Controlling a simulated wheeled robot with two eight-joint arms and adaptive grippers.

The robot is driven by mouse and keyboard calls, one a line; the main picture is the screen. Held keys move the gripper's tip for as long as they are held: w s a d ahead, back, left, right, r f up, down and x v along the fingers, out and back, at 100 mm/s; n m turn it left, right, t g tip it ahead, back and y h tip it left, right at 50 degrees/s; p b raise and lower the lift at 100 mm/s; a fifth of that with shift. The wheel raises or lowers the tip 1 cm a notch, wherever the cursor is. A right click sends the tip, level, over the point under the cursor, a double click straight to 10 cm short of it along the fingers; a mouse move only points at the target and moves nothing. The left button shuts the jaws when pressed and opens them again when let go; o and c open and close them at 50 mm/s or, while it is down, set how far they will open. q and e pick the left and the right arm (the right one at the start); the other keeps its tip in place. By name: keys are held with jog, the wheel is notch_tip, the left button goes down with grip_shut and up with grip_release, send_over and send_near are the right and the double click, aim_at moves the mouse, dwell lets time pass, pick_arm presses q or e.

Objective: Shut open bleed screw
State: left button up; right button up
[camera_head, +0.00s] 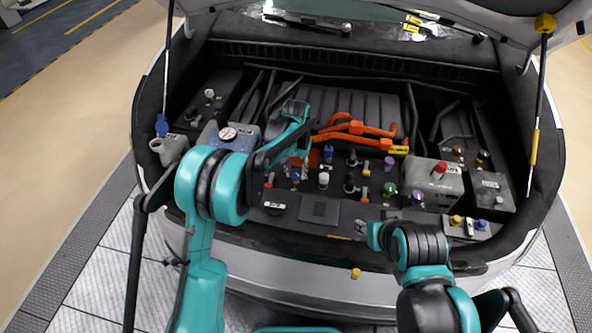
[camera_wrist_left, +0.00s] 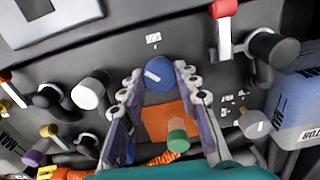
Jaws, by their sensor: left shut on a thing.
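A round blue knob (camera_wrist_left: 159,75) with a pale line across its top sits between the fingertips of my left gripper (camera_wrist_left: 158,88) in the left wrist view. The fingers touch or nearly touch its two sides, and the gripper is shut on it. In the head view my left gripper (camera_head: 298,165) reaches down into the engine bay from the left. The blue knob (camera_head: 295,175) shows just below it, partly hidden. No label naming the bleed screw can be read. My right gripper (camera_head: 361,229) is low over the bay's front edge; its fingers are too small to judge.
Several knobs and caps stand close around, including a red-handled lever (camera_wrist_left: 224,30), a white knob (camera_wrist_left: 88,94) and a green-topped cylinder (camera_wrist_left: 178,135). Orange cables (camera_head: 350,130) lie behind the left gripper. An open filler neck (camera_head: 168,147) is at the left. Hood struts flank the bay.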

aim_at(296, 172)
pick_arm(q)
jog(key=m, duration=0.4)
jog(key=shift+m, duration=2.2)
jog(key=o, duration=1.2)
jog(key=shift+c, duration=0.2)
jog(key=shift+r, duration=0.1)
notch_tip(296, 172, up, 12)
